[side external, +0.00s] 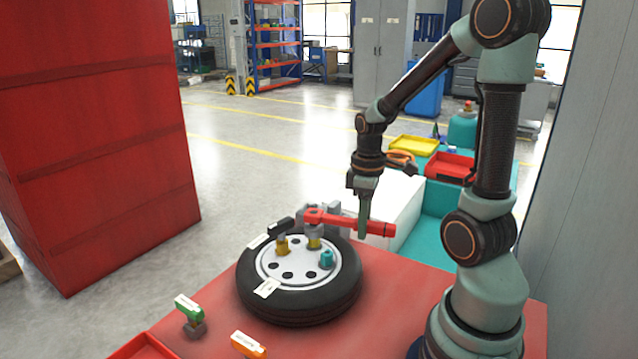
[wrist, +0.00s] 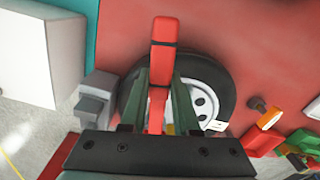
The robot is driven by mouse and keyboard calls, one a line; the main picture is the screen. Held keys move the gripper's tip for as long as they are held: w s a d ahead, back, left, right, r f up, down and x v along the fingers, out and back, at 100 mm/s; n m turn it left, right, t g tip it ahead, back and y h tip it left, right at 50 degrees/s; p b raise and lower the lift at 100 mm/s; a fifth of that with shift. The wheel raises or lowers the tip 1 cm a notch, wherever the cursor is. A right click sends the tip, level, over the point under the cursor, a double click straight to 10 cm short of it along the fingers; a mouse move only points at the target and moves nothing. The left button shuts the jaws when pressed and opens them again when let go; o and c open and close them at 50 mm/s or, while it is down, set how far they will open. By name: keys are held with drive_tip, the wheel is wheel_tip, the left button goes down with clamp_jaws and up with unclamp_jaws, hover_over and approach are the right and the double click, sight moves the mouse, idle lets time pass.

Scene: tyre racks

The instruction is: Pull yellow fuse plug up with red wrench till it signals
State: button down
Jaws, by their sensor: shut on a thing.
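My gripper (side external: 364,217) is shut on the handle of the red wrench (side external: 340,220). The wrench lies about level, its head reaching left over the wheel. In the wrist view the wrench (wrist: 160,65) runs between the two fingers (wrist: 160,100). A tyre with a white hub (side external: 299,280) lies flat on the red table. A yellow plug (side external: 314,243) stands on the hub below the wrench head; I cannot tell whether they are joined. Another yellow plug (side external: 282,248) stands to its left with a black piece (side external: 281,227) above it. No signal is clearly visible.
A teal plug (side external: 326,260) stands on the hub's right. A green-and-white item (side external: 188,306), an orange item (side external: 248,345) and a red tray (side external: 145,348) lie in front. A grey block (wrist: 97,88) and a white box (wrist: 40,60) stand beside the tyre.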

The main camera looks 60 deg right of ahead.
drive_tip(key=shift+f, duration=0.85)
drive_tip(key=shift+a+m, duration=0.4)
drive_tip(key=shift+a, duration=0.1)
drive_tip(key=a+m, duration=0.6)
drive_tip(key=shift+w, duration=0.3)
drive_tip(key=shift+w+a+m, duration=0.35)
drive_tip(key=shift+a+m, duration=0.25)
drive_tip(key=shift+m, duration=0.3)
drive_tip(key=shift+r, duration=2.4)
drive_tip(key=shift+s, duration=0.15)
